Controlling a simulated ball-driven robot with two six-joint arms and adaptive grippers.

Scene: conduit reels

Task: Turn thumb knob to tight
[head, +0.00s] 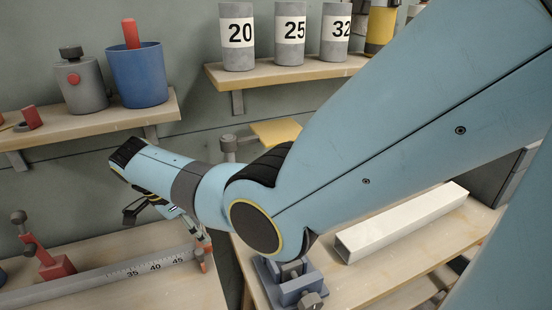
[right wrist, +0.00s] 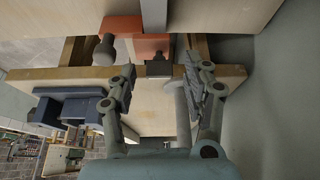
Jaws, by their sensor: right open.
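In the right wrist view a grey rounded thumb knob (right wrist: 103,50) sticks out from an orange-red block (right wrist: 125,27) on a grey bar. My right gripper (right wrist: 160,72) is open, its fingers spread on either side of a small dark block (right wrist: 158,68); the knob is just beyond the left fingertip, and I cannot tell whether they touch. In the head view my right gripper (head: 196,232) is at the right end of the ruler (head: 130,275), above a small red stop (head: 203,258). My own forearm hides part of this area. My left gripper is not in view.
A red stand with a grey knob (head: 45,262) is on the left bench. A blue vise (head: 290,280) and a white channel (head: 400,222) are on the right bench, with a gap between benches. Shelves hold a blue cup (head: 137,78) and numbered grey cylinders (head: 290,30).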

